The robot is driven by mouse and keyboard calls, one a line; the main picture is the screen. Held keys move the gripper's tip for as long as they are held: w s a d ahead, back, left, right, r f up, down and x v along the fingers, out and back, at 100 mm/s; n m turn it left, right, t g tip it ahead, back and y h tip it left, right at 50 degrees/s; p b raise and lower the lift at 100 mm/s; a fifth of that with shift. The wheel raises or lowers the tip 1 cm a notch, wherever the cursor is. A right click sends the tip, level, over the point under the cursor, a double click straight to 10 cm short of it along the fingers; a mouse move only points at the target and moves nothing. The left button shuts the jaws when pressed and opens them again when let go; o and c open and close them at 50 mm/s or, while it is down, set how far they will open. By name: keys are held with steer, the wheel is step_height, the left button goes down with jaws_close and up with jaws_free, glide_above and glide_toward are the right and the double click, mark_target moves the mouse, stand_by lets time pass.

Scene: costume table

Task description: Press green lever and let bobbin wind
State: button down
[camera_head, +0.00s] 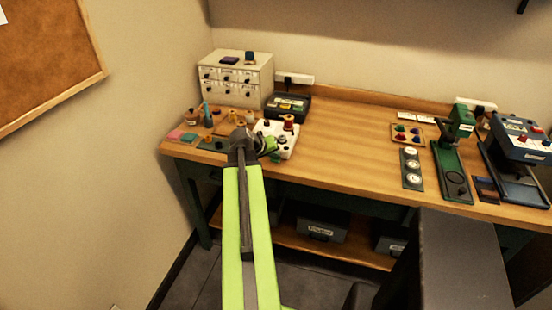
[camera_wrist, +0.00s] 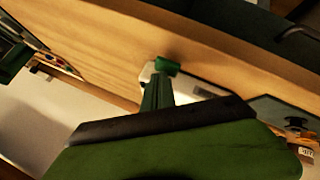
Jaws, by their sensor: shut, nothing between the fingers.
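The bobbin winder is a white base (camera_head: 287,146) at the left part of the table, with a reddish spool (camera_head: 289,121) standing on it. A small dark green lever (camera_head: 276,157) shows at its front edge. In the wrist view the lever is a green cylinder (camera_wrist: 167,66) beside the white base (camera_wrist: 203,91). My gripper (camera_head: 270,147) is shut and empty at the front left of the winder. In the wrist view its fingertips (camera_wrist: 158,82) are just below the green lever; I cannot tell whether they touch. My arm hides part of the winder's left side.
A white drawer cabinet (camera_head: 235,80) and a black box (camera_head: 287,106) stand behind. Small spools and bottles crowd the left. A green press (camera_head: 456,150), a round-dial panel (camera_head: 412,169) and a blue machine (camera_head: 520,140) stand at right. The table middle (camera_head: 345,140) is clear.

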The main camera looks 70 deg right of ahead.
mark_target(274, 160)
steer(key=shift+f+b, duration=0.45)
steer(key=shift+f, duration=0.05)
stand_by(0.6)
steer(key=shift+r+p, duration=1.35)
steer(key=shift+p, duration=0.05)
step_height(274, 160, up, 5)
steer(key=p, duration=0.5)
